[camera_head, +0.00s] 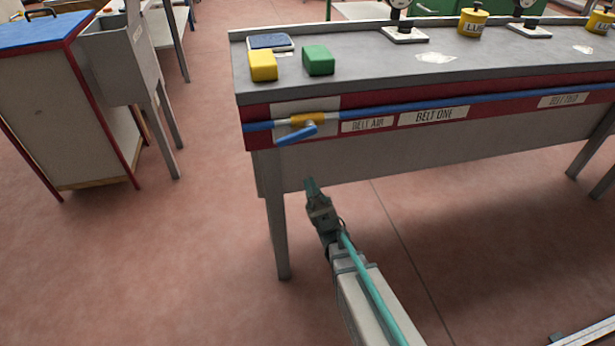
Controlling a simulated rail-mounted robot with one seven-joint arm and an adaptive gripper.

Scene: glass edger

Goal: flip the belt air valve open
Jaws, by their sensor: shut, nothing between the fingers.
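The belt air valve is on the front of the grey bench, at the left end of the blue pipe. Its brass-yellow body (308,119) sits in the pipe, and its blue lever handle (296,135) slants down and to the left from the body, out of line with the pipe. A "BELT AIR" label (367,125) is just right of it. My gripper (310,184) is below the handle and apart from it, pointing up, with its fingers together and nothing visible in them. Its depth relative to the bench front is hard to tell.
On the bench top (360,75) are a yellow block (263,65), a green block (318,60), gauges and yellow cans. The blue pipe (430,104) runs along the front above a "BELT ONE" label (434,115). A bench leg (277,225) stands left of my arm.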

